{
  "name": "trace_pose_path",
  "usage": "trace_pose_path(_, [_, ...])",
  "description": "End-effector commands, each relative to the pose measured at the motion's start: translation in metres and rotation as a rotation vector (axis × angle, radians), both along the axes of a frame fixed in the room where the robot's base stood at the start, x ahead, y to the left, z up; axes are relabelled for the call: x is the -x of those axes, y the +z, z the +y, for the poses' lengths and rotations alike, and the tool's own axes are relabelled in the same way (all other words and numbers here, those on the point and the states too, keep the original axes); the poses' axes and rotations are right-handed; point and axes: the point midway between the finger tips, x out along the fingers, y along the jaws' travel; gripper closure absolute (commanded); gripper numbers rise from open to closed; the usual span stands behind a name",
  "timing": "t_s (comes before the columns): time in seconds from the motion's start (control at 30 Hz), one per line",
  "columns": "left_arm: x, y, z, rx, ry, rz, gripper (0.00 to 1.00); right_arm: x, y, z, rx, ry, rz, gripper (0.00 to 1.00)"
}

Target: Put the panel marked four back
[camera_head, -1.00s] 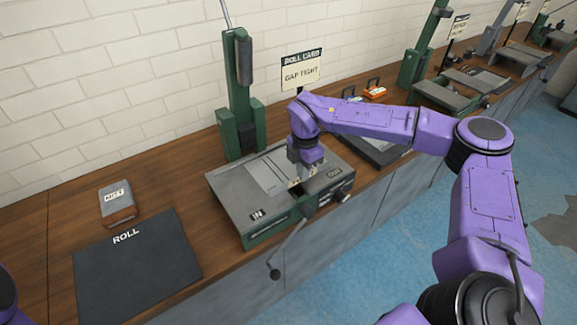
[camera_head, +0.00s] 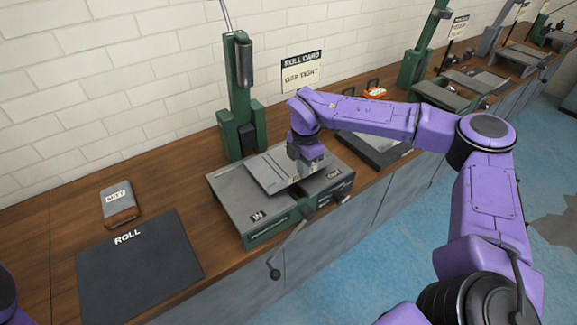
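A flat light-grey panel (camera_head: 268,173) is over the top of the green and grey machine (camera_head: 232,199). It looks raised a little, with its front edge showing. No number four can be read on it. My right gripper (camera_head: 304,174) points down at the panel's right end and appears shut on it; the fingertips are small and partly hidden by the wrist. My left gripper is not in view; only a bit of my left arm shows at the left edge.
A dark mat marked ROLL (camera_head: 140,270) and a small grey block labelled MITT (camera_head: 119,205) lie on the left of the wooden bench. A green post (camera_head: 237,100) and a ROLL CARD sign (camera_head: 301,74) stand behind the machine. A crank handle (camera_head: 290,248) hangs in front.

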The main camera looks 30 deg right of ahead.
Motion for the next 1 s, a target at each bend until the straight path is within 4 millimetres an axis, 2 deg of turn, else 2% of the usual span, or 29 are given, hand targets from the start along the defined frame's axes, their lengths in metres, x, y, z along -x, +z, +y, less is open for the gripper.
trace_pose_path(0.5, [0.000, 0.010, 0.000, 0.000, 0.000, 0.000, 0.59, 0.000, 0.016, 0.000, 0.000, 0.000, -0.001, 1.00])
trace_pose_path(1.0, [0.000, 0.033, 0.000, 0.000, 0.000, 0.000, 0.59, -0.001, 0.053, 0.000, 0.001, 0.000, -0.003, 1.00])
